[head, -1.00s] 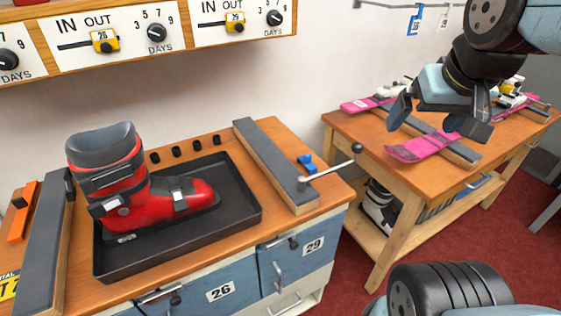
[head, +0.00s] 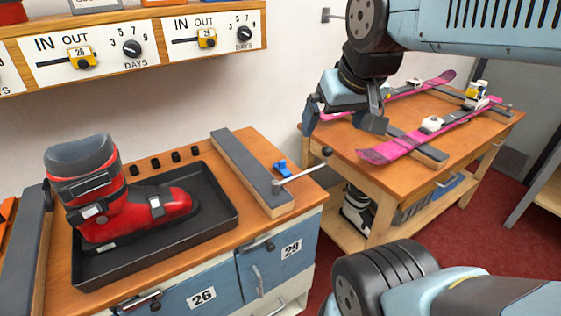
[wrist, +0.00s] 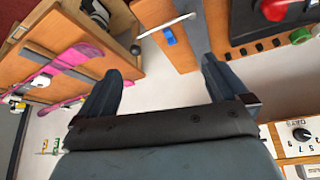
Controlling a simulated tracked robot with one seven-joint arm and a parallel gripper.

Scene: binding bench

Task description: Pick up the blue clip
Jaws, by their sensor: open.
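The small blue clip (head: 282,168) lies on the wooden bench top, just right of the long grey-topped bar (head: 248,170) and close to the metal lever. It also shows in the wrist view (wrist: 170,36), near the top, beyond and between my fingers. My gripper (head: 342,118) is open and empty. In the head view it hangs up and to the right of the clip, in front of the wall and the left end of the ski table. In the wrist view my gripper (wrist: 161,68) has its two fingers wide apart, with nothing between them.
A metal lever with a black knob (head: 326,152) sticks out beside the clip. A red ski boot (head: 110,205) stands in a black tray (head: 165,262) to the left. A table (head: 465,140) with pink skis stands to the right. A dial shelf (head: 130,74) hangs on the wall.

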